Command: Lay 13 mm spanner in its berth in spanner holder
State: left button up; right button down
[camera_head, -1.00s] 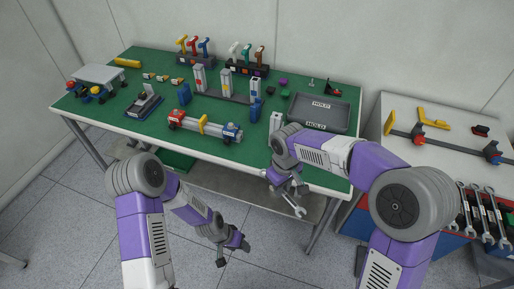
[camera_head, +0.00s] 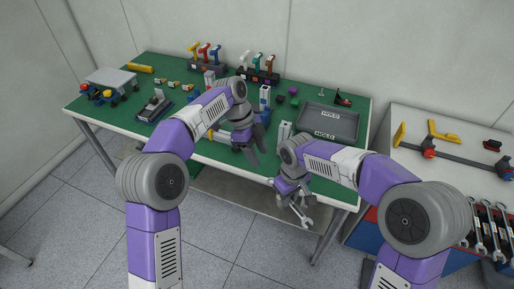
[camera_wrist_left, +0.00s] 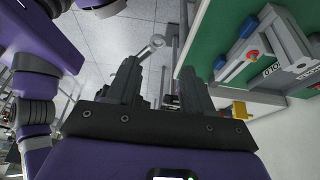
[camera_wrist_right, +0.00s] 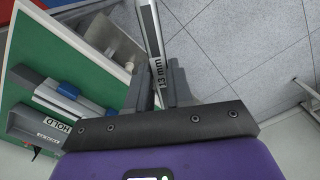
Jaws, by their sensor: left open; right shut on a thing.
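The 13 mm spanner (camera_head: 304,213) is grey metal and hangs from my right gripper (camera_head: 290,190), off the front edge of the table. In the right wrist view the spanner's shank (camera_wrist_right: 151,38) runs between the shut fingers, with "13 mm" printed on it. My left gripper (camera_head: 259,147) is open and empty above the table's front edge, left of the spanner. In the left wrist view a ring end of the spanner (camera_wrist_left: 153,44) shows beyond the open fingers. A rack with several spanners (camera_head: 483,228) stands at the lower right; its berths are hard to make out.
A white cabinet top (camera_head: 425,160) at right carries clamps. The floor in front is clear.

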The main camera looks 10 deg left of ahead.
pick_arm(q)
jog(key=x, duration=1)
jog(key=shift+s+d+m, duration=0.3)
jog(key=shift+s+m, duration=0.05)
jog(key=shift+m, duration=0.05)
jog(key=shift+c, duration=0.4)
jog(key=c, duration=0.7)
grip_shut()
pick_arm(e)
jog(key=c, duration=0.9)
grip_release()
jog(key=shift+c, duration=0.2)
